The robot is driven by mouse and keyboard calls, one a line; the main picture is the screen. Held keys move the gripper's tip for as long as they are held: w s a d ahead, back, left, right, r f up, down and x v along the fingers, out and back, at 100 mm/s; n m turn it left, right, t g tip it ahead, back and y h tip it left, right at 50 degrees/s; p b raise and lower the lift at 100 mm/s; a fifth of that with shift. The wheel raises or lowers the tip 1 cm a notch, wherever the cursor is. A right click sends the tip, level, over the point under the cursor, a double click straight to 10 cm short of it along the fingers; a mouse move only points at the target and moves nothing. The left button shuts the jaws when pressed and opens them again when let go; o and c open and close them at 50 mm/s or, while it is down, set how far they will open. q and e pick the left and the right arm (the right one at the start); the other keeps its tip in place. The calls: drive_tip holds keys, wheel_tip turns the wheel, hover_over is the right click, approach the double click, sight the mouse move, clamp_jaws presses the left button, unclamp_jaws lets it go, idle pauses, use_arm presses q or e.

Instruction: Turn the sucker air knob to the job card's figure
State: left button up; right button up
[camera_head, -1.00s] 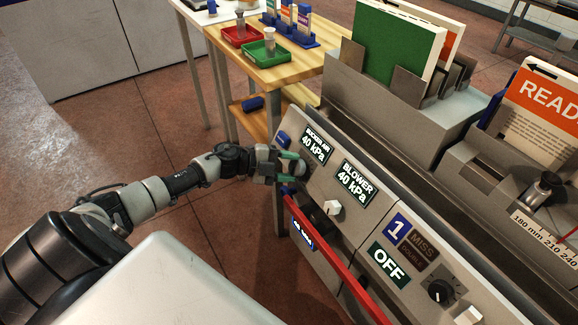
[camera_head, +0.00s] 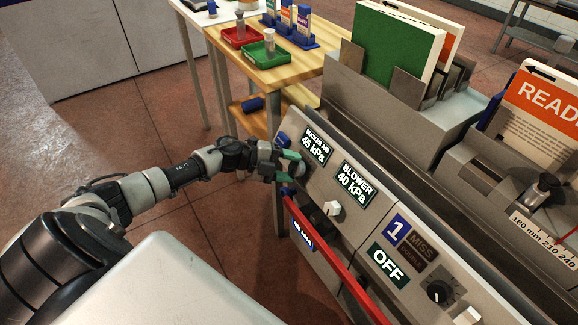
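The sucker air display (camera_head: 315,147) on the sloped grey panel reads 45 kPa. The sucker air knob (camera_head: 300,169) sits just below it and is mostly hidden by my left gripper (camera_head: 290,165). The gripper's green-tipped fingers are closed around the knob, one above and one below. My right gripper is not in view. I can read no job card figure in this view.
The blower display (camera_head: 354,184) reads 40 kPa, with a pale knob (camera_head: 333,208) below it. A red bar (camera_head: 335,264) runs along the panel's front. A dark knob (camera_head: 439,291) sits by an OFF display (camera_head: 388,265). A wooden table (camera_head: 290,72) with trays stands behind.

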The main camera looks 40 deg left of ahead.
use_arm(q)
drive_tip(key=o, duration=0.3)
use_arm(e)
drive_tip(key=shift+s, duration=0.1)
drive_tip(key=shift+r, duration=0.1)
use_arm(q)
drive_tip(key=shift+s+a, duration=0.25)
drive_tip(key=shift+a, duration=0.1)
drive_tip(key=v, duration=1)
drive_tip(key=shift+r, duration=0.15)
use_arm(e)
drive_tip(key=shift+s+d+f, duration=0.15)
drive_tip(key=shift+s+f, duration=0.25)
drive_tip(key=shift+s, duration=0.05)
